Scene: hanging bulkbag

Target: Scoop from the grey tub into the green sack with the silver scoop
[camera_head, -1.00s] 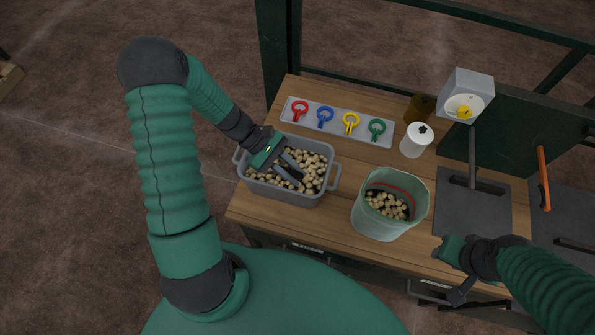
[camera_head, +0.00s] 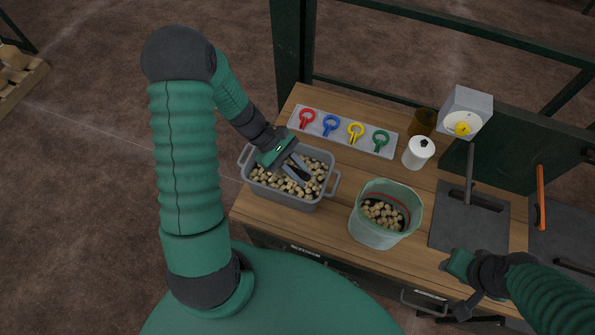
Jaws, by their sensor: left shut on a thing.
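The grey tub (camera_head: 283,198) stands on the left of the wooden table and holds many pale round pieces. My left gripper (camera_head: 297,172) points down into the tub, its fingers among the pieces. It is shut on what I take to be the silver scoop, which is mostly hidden by the fingers and the pieces. The green sack (camera_head: 372,231) stands upright and open to the right of the tub, with similar pale pieces inside. My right gripper (camera_head: 456,266) is at the table's front right edge, apart from the sack. Its fingers do not show clearly.
A tray (camera_head: 345,139) with red, blue, yellow and green ring-handled items lies behind the tub. A white canister (camera_head: 419,152), a brown jar (camera_head: 423,122) and a grey scale-like device (camera_head: 465,112) stand at back right. A bare table strip lies between tub and sack.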

